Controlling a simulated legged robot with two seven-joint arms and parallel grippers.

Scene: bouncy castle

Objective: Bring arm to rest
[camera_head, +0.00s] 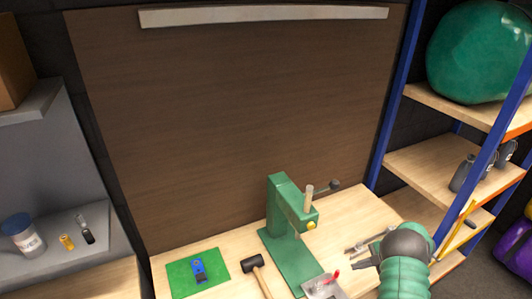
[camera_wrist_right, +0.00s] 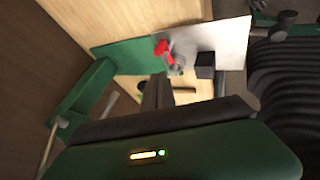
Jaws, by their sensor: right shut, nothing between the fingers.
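My right arm (camera_head: 403,275), green and ribbed with a dark rounded joint, comes in at the lower right of the head view, over the right part of the workbench (camera_head: 352,215). My right gripper (camera_head: 362,264) points left, just right of a metal plate with a red-handled part (camera_head: 322,287). In the right wrist view the dark fingers (camera_wrist_right: 160,92) are together and hold nothing. Beyond them lie the metal plate (camera_wrist_right: 215,45) and its red handle (camera_wrist_right: 162,47). My left arm and gripper are not in view.
A green press (camera_head: 290,215) stands on the bench left of my right gripper. A mallet (camera_head: 257,272) and a green mat (camera_head: 190,275) with a blue tool lie farther left. Blue-framed shelves (camera_head: 430,165) rise at the right. A grey shelf (camera_head: 60,265) holds small containers.

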